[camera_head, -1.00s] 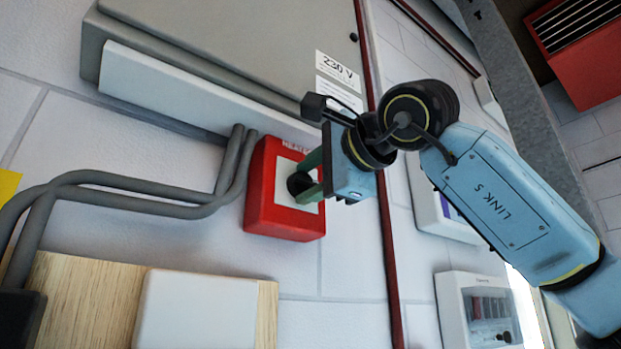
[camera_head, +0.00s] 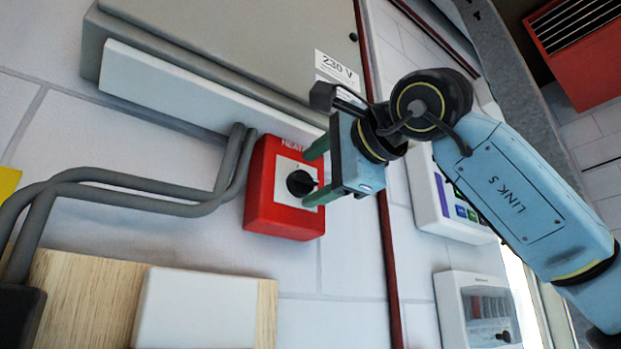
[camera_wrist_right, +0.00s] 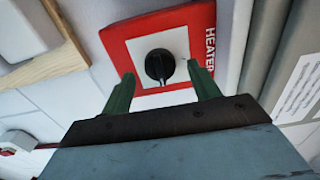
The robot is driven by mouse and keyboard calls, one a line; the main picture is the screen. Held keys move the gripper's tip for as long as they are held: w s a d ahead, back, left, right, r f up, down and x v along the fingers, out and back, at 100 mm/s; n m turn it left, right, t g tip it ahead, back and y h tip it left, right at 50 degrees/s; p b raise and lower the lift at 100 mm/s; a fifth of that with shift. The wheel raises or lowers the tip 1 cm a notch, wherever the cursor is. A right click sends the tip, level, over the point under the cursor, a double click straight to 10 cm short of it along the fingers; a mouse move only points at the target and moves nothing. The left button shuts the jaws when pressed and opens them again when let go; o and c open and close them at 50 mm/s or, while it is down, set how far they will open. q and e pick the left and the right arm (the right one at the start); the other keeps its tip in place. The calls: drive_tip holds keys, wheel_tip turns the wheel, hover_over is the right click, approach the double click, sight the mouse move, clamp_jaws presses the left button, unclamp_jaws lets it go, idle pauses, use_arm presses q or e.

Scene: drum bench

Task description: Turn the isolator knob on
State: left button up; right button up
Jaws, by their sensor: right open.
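The isolator is a red box with a white plate (camera_head: 262,212), fixed to the wall below the grey cabinet. Its black knob (camera_head: 301,184) sits on the white plate. The right wrist view shows the knob (camera_wrist_right: 160,66) with its bar in line with the open jaws' direction, and the word HEATER on the red box (camera_wrist_right: 118,36). My right gripper (camera_head: 312,174) is open in front of the isolator, its green fingers either side of the knob and apart from it. It also shows in the right wrist view (camera_wrist_right: 163,88), empty. My left gripper is not in view.
A grey cabinet (camera_head: 240,40) with a 230 V label hangs above. Grey conduits (camera_head: 130,198) run left of the isolator. A wooden board with a white box (camera_head: 195,310) is below. Other panels (camera_head: 478,308) are on the wall at right.

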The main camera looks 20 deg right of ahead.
drive_tip(key=b+v, duration=0.1)
drive_tip(key=v, duration=1)
drive_tip(key=shift+s+b, duration=0.3)
drive_tip(key=shift+s, duration=0.1)
drive_tip(key=shift+d, duration=0.1)
